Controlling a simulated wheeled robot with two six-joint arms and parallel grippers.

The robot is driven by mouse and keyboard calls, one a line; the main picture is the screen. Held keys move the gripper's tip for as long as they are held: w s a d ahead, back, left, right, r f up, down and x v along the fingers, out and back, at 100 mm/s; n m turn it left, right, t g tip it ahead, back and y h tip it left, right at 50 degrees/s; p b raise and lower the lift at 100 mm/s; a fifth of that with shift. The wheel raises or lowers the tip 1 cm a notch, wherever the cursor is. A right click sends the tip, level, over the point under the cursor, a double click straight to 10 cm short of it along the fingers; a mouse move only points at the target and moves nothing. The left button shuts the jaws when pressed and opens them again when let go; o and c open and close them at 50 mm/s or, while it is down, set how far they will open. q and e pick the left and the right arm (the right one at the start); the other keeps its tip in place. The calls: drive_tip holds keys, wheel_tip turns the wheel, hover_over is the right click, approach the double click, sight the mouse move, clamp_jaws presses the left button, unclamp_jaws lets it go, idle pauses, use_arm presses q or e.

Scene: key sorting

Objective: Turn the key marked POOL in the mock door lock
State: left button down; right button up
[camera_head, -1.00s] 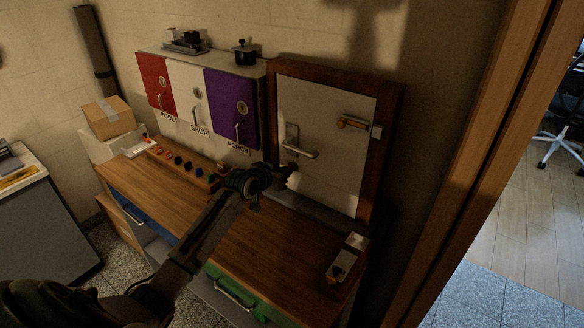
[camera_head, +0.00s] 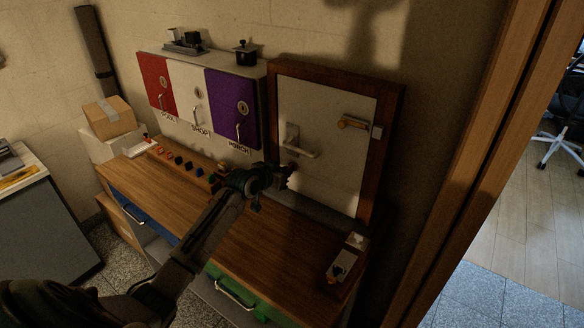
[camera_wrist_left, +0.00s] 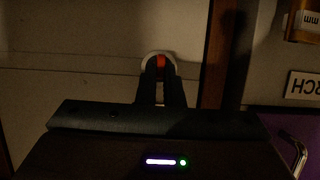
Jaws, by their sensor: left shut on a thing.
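The mock door (camera_head: 336,110) is a pale panel in a dark wooden frame, with a lever handle (camera_head: 304,151) on its left part. My left gripper (camera_head: 286,180) is at the door's lower left, below the handle. In the left wrist view the left gripper (camera_wrist_left: 161,75) is shut on a red-orange key (camera_wrist_left: 160,62), in front of a pale round lock ring (camera_wrist_left: 147,59). The fingers hide most of the key; its marking cannot be read, nor how deep it sits or its turn angle. My right gripper is not in view.
A cabinet with red (camera_head: 155,80), white (camera_head: 190,92) and purple (camera_head: 230,105) doors, labelled POOL, SHOP and PORCH, stands left of the door. A rack (camera_head: 188,167) of several coloured keys lies below it. A small board (camera_head: 343,264) lies at the bench's right end. The wooden bench top (camera_head: 165,190) is mostly clear.

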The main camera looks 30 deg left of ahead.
use_arm(q)
drive_tip(key=m+y, duration=0.2)
drive_tip(key=m, duration=0.1)
drive_tip(key=shift+d+r+t+p, duration=0.15)
drive_tip(key=shift+d+t+p, duration=0.05)
drive_tip(key=shift+t+p, duration=0.1)
drive_tip(key=shift+d+m+t+y+b, duration=0.2)
drive_tip(key=shift+m+t+y+b, duration=0.25)
drive_tip(key=shift+m+y, duration=1.05)
drive_tip(key=shift+m+h, duration=0.3)
